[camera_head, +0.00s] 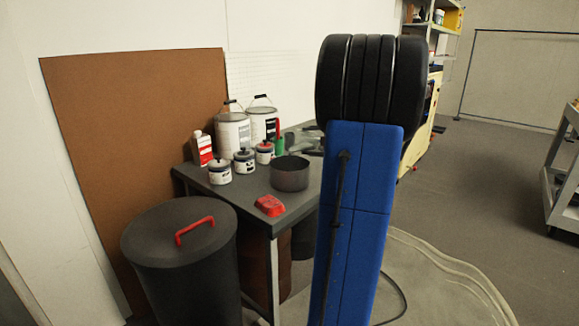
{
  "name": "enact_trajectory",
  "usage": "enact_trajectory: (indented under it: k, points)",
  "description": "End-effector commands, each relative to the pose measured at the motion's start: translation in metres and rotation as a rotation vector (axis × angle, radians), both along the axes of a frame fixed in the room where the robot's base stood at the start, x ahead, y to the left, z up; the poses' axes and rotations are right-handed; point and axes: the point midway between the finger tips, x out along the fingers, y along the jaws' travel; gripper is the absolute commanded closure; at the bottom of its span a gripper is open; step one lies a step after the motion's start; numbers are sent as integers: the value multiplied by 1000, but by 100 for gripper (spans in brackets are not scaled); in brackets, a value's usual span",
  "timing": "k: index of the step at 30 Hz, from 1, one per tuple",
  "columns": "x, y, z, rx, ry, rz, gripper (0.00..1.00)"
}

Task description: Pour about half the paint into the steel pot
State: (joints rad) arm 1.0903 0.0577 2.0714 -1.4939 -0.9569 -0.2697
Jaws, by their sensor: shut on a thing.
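The steel pot (291,176) is a dark grey, open, round pot standing upright on the grey workbench. Its inside is too dark to tell what it holds. Two large paint cans (233,132) with wire handles stand at the back of the bench. Several small white cans (245,162) with dark or red lids stand in front of them, left of the pot. My blue and black arm rises in the right middle of the view and hides what is behind it. I cannot make out my gripper or anything held in it.
The workbench (290,212) also carries a red and white bottle (202,149), a red block-like item (269,206) and a green item (278,144). A dark bin (180,270) with a red lid handle stands in front. A brown board leans behind. Open floor lies right.

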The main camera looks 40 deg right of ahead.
Motion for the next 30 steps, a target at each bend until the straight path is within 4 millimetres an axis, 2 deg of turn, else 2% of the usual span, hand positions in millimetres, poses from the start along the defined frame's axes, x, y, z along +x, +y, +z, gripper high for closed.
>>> enact_trajectory:
  k: [5,8,12,15,30]
  points:
    - [0,-1,0,8,-1,0,65]
    - [-1,-5,2,86,-13,0,65]
    - [-2,-10,-10,266,-39,0,65]
    - [-2,-10,-6,340,-51,0,65]
    - [-1,-9,-6,350,-53,-1,65]
